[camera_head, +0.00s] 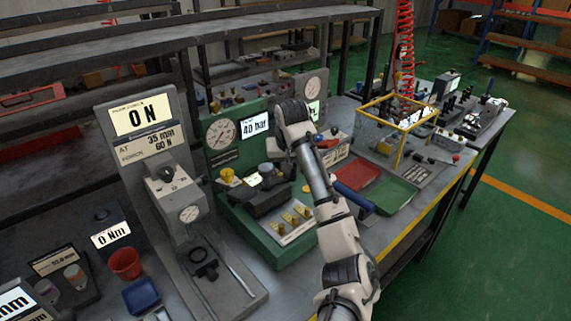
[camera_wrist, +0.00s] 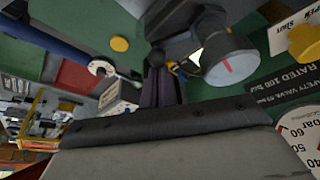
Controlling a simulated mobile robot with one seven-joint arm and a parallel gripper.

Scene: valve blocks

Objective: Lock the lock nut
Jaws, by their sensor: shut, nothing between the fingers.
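My gripper (camera_wrist: 158,68) shows in the wrist view as two dark fingers, shut with nothing between them. Just right of the fingertips is a grey cylindrical cap (camera_wrist: 231,62) with a red line, on the green test stand (camera_head: 277,245). A small dark part with a light edge lies between fingertips and cap; I cannot tell whether it is the lock nut or whether the fingers touch it. In the head view my arm reaches over the stand, and the fingertips cannot be made out there. The stand's display (camera_head: 255,126) reads 40 bar.
A round gauge (camera_head: 222,134) is on the stand's panel. A yellow knob (camera_head: 227,175) and a tray of brass parts (camera_head: 294,219) sit on the stand. A grey force tester (camera_head: 160,170) stands left; red (camera_head: 358,167) and green (camera_head: 391,193) trays lie right.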

